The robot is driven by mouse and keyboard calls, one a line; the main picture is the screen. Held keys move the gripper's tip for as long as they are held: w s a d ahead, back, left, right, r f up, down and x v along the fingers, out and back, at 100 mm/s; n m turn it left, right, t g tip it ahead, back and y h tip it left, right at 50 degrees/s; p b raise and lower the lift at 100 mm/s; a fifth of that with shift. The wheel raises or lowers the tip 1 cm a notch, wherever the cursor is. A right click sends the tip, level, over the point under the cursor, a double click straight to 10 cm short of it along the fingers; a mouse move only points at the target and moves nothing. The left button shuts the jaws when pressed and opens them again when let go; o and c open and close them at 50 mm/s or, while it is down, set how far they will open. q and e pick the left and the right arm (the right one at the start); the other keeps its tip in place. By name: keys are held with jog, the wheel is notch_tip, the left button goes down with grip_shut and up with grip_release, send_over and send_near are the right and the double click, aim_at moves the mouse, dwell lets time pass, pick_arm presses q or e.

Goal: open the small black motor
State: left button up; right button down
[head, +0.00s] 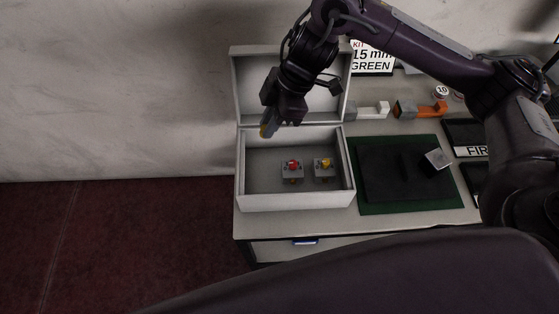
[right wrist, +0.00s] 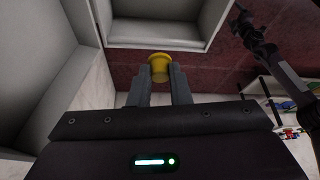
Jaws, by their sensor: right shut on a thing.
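My right gripper (head: 266,131) hangs at the left side of the open white box (head: 295,201), near its back corner. It is shut on a small yellow round piece (right wrist: 159,68), which shows between the fingertips in the right wrist view. Inside the box stand two small grey units, one with a red top (head: 292,169) and one with a yellow top (head: 324,168). I cannot make out a small black motor for certain. A dark arm shape, perhaps my left gripper (right wrist: 243,20), shows in the right wrist view, too small to read.
The box's lid (head: 245,85) stands open at the back. A black plate on a green mat (head: 367,208) lies to the right with a silver block (head: 437,159) on it. Grey-white (head: 372,110) and orange (head: 430,109) pieces and a kit sign (head: 372,62) stand behind.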

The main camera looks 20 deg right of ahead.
jog(key=f, duration=0.4)
jog(key=f+p, duration=0.1)
jog(key=f, duration=0.3)
jog(key=s+f, duration=0.1)
jog(key=f, duration=0.3)
jog(key=shift+f, duration=0.25)
jog(key=shift+w+f+p, duration=0.15)
jog(key=shift+f+p, duration=0.15)
jog(key=shift+f, duration=0.85)
notch_tip(320, 180, down, 3)
jog(key=shift+f+p, duration=0.2)
jog(key=shift+p, duration=0.15)
pick_arm(q)
jog(key=shift+s+r, duration=0.95)
jog(key=shift+s, duration=0.25)
pick_arm(e)
jog(key=shift+f, duration=0.2)
